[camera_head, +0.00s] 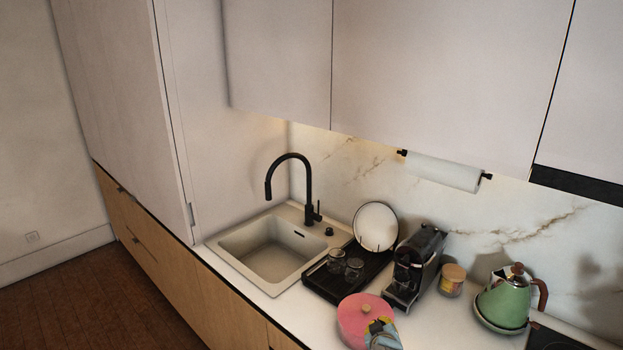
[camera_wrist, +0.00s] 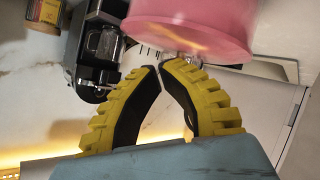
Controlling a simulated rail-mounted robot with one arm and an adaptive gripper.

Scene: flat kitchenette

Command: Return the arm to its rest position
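My gripper (camera_head: 379,328) shows at the bottom of the head view, its yellow and blue parts overlapping the front of a pink round pot (camera_head: 357,313). In the wrist view my gripper (camera_wrist: 160,67) has yellow ribbed fingers with black inner pads. The fingertips come together, with nothing held between them. The pink pot (camera_wrist: 190,25) shows just beyond the fingertips in the wrist view; whether they touch it I cannot tell. Most of my arm is out of view.
A black tray (camera_head: 322,284) with glasses (camera_head: 353,268) and a white plate (camera_head: 376,227) stands beside the sink (camera_head: 265,255). A coffee machine (camera_head: 413,268), a jar (camera_head: 452,280) and a green kettle (camera_head: 503,301) stand to the right. Upper cabinets (camera_head: 430,70) overhang the counter.

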